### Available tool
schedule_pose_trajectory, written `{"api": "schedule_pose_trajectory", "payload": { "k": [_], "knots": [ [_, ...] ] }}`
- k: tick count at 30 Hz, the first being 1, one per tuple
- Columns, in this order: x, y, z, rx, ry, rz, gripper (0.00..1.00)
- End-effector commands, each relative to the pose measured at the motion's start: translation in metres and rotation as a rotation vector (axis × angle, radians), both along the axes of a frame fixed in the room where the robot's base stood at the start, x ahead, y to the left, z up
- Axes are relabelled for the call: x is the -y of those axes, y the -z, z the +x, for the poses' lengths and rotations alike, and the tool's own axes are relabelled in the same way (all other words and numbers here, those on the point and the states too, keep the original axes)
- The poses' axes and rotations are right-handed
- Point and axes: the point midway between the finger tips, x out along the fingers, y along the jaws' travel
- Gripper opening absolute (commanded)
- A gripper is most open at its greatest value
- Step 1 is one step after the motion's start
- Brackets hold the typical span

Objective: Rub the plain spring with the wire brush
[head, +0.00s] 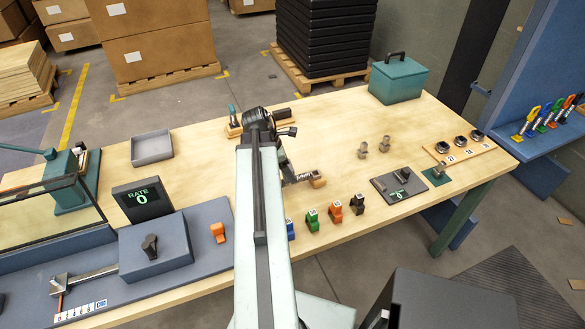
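My arm reaches forward over the wooden bench (205,165), and the dark end with my gripper (272,132) is over its middle. The arm hides most of the fingers, so I cannot tell whether they are open or shut. A short tool with a wooden end and a grey ribbed part, possibly the wire brush (318,182), lies just right of my arm, partly hidden. Several springs with coloured hooks (545,115) lie on the blue bench at the far right. I cannot make out which spring is the plain one.
A rate display (142,199) and grey fixture (155,250) stand at left. Small coloured blocks (336,212) line the front edge. A dark plate (399,185), a ring board (459,148) and a teal box (398,79) are at right. A grey tray (152,147) is at left.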

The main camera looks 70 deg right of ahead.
Motion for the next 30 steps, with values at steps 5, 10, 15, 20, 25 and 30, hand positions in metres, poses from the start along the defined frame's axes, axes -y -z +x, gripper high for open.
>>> {"api": "schedule_pose_trajectory", "payload": {
  "k": [5, 10, 15, 20, 25, 30],
  "knots": [
    [-0.012, 0.002, 0.014, 0.003, -0.001, 0.001, 0.31],
    [-0.013, 0.002, 0.015, 0.004, -0.001, 0.002, 0.25],
    [-0.020, 0.002, 0.023, 0.005, -0.002, 0.003, 0.26],
    [-0.031, 0.001, 0.036, 0.003, -0.003, 0.004, 0.26],
    [-0.038, 0.000, 0.044, 0.003, -0.001, 0.003, 0.26],
    [-0.037, 0.000, 0.043, 0.002, 0.000, 0.002, 0.26]
  ]
}}
